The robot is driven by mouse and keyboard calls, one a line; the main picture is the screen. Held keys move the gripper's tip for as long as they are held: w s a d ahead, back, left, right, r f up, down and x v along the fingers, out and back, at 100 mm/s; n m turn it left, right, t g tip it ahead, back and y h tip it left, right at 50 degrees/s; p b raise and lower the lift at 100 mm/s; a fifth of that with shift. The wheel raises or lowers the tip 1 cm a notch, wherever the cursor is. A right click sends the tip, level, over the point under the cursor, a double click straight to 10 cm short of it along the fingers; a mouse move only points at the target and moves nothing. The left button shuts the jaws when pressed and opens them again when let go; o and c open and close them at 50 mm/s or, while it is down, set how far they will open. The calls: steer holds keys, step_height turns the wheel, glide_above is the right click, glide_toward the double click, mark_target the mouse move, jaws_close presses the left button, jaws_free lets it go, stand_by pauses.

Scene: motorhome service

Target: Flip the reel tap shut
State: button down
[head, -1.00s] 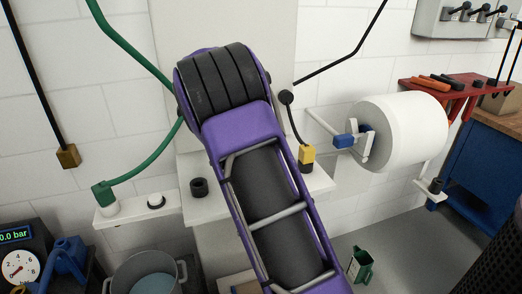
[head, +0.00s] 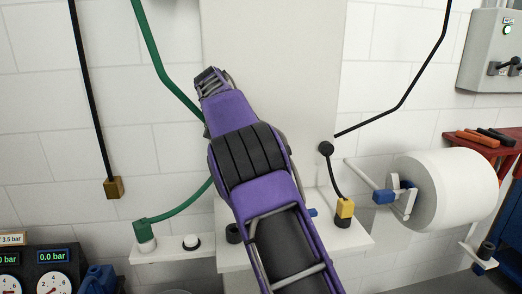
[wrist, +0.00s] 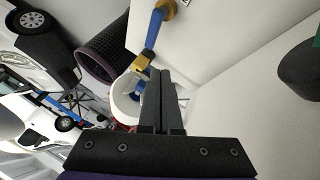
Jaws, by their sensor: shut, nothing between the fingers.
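A blue lever (wrist: 154,30) on a brass-coloured fitting shows at the top of the wrist view and looks like the reel tap. It stands out from a pale panel. My gripper (wrist: 161,72) is shut and empty, its black fingertips below the lever in that picture; I cannot tell whether they touch anything. In the head view my purple arm covers the middle of the panel (head: 270,60) and hides my fingers. A small blue piece (head: 312,212) peeks out right of my arm; I cannot tell whether it is the same lever.
A shelf (head: 357,240) carries a yellow connector (head: 345,208) with a black hose. A green hose fitting (head: 144,231) is at left. A white roll (head: 455,190) on a bracket sticks out at right. Gauges (head: 52,282) stand low at left.

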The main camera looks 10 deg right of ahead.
steer(key=shift+v, duration=1.05)
steer(key=shift+r, duration=0.1)
